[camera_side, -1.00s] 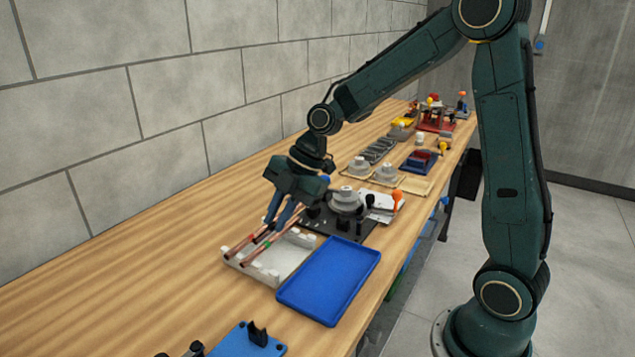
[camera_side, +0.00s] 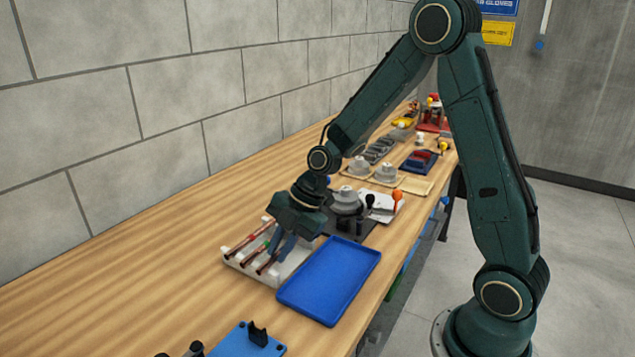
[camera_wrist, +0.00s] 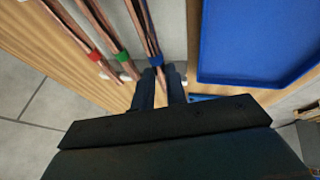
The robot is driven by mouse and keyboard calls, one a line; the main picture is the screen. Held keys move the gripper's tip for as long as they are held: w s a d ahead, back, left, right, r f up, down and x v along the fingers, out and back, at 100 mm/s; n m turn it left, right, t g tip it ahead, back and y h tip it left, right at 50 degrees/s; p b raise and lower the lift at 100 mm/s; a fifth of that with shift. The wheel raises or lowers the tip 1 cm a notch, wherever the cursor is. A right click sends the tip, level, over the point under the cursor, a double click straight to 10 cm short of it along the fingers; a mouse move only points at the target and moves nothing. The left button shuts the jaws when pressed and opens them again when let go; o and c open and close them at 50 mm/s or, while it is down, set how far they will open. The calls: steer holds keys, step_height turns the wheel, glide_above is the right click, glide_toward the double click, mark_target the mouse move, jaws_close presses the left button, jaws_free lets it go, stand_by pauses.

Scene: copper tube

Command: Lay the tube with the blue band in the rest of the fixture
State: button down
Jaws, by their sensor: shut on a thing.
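The tube with the blue band (camera_wrist: 157,60) is between the fingers of my gripper (camera_wrist: 160,88) in the wrist view, gripped close to the band. In the side view my gripper (camera_side: 279,248) is low over the white rack (camera_side: 290,268), pointing down and shut on this tube. I cannot tell whether the tube is clear of the rack. A red-banded tube (camera_wrist: 95,56) and a green-banded tube (camera_wrist: 122,54) lie beside it, roughly parallel. A dark plate with a grey round die (camera_side: 346,201) stands behind the rack; I cannot tell if it is the fixture.
A blue tray (camera_side: 330,280) lies right of the rack, close to it. A blue plate with a black upright block (camera_side: 257,334) is at the near edge of the picture. Levers with orange (camera_side: 397,195) and black knobs stand by the die. The wooden table left of the rack is clear.

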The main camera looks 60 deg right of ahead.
steer(key=shift+f, duration=0.2)
steer(key=c, duration=1.4)
jaws_free()
steer(key=shift+c, duration=0.2)
steer(key=v, duration=1.3)
steer(key=shift+d+r, duration=0.3)
steer(key=shift+d, duration=0.05)
steer(key=shift+s+a, duration=0.1)
